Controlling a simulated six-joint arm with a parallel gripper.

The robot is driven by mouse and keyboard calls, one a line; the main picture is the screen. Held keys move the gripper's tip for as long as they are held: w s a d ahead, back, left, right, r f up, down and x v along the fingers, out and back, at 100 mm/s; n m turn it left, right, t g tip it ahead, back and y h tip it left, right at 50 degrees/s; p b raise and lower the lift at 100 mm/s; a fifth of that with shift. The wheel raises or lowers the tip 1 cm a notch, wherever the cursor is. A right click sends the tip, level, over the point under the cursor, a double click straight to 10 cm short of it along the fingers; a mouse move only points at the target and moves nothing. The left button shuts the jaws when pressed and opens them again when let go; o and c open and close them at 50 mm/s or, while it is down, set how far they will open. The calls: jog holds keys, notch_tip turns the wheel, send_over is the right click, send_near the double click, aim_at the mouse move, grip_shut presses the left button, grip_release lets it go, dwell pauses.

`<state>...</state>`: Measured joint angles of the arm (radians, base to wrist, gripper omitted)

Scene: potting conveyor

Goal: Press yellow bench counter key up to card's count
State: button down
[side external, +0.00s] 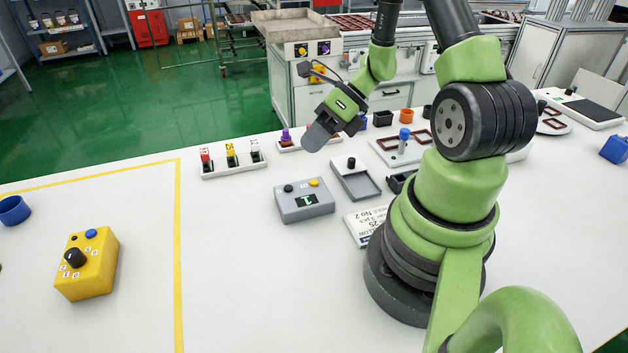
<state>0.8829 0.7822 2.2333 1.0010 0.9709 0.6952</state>
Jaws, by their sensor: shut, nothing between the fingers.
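The grey bench counter (304,207) stands on the white table in the middle. Its top has a yellow key (314,182) on the right and a black key (289,188) on the left. Its small display (306,200) shows a green figure that I cannot read surely. A white printed card (363,228) lies right of the counter, partly hidden by my arm; its print is too small and angled to read fully. My gripper (316,138) is shut and empty, in the air above and beyond the counter, apart from the yellow key.
A yellow box (87,266) with a black knob and blue button stands at the left. A white rack (233,166) with red, yellow and white-topped items is behind the counter. A grey tray (357,184) lies close to its right. The table's front middle is clear.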

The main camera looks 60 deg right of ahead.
aim_at(314, 180)
jog(key=shift+r, duration=0.1)
notch_tip(314, 180, up, 4)
jog(key=shift+f, duration=0.15)
jog(key=shift+f, duration=0.1)
jog(key=shift+f, duration=4.35)
jog(key=shift+f, duration=0.4)
